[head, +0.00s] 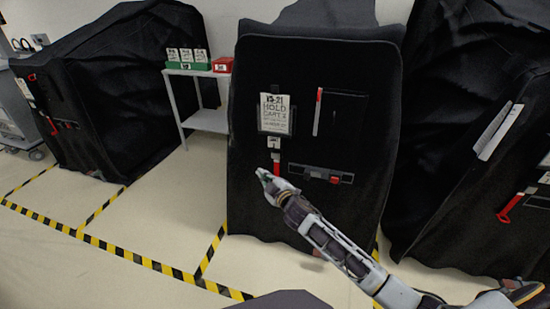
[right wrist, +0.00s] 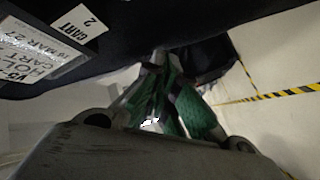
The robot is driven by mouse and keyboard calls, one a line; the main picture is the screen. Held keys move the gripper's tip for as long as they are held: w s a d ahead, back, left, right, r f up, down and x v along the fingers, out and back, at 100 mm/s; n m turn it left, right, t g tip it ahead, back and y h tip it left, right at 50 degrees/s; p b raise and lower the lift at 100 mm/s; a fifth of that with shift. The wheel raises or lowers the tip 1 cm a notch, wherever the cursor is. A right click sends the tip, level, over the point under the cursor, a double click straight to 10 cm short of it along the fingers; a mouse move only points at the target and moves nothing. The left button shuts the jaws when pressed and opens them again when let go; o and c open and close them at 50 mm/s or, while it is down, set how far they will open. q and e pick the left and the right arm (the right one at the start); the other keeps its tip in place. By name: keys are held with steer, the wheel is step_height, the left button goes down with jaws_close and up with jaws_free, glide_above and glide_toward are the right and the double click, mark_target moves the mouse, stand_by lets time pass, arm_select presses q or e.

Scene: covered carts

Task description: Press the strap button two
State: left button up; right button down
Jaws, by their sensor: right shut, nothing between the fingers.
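The middle black-covered cart (head: 250,80) faces me. A grey horizontal strap (head: 308,171) crosses its front, with a small red button (head: 335,180) on its right part. A small white label (head: 273,143) and a red pull tab (head: 277,168) are left of the strap. In the right wrist view a label reads "CART 2" (right wrist: 80,25). My right gripper (head: 262,174) is shut and empty, close to the cover by the red tab, left of the button. Its green-padded fingers (right wrist: 165,95) show in the right wrist view; contact with the cover cannot be told. My left gripper is out of view.
A hold sign (head: 275,114) and a red-edged black pocket (head: 342,110) are on the middle cart. Other covered carts stand left (head: 110,90) and right (head: 450,120). A grey side table (head: 205,121) holds green and red boxes. Yellow-black tape (head: 130,257) marks open floor.

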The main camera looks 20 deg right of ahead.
mark_target(276, 156)
steer(key=shift+w+d, duration=0.1)
arm_select(q)
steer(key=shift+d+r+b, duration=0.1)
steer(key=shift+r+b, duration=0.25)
steer(key=shift+b, duration=0.05)
arm_select(e)
steer(key=w+d, duration=0.4)
steer(key=w, duration=0.3)
steer(key=shift+d, duration=0.4)
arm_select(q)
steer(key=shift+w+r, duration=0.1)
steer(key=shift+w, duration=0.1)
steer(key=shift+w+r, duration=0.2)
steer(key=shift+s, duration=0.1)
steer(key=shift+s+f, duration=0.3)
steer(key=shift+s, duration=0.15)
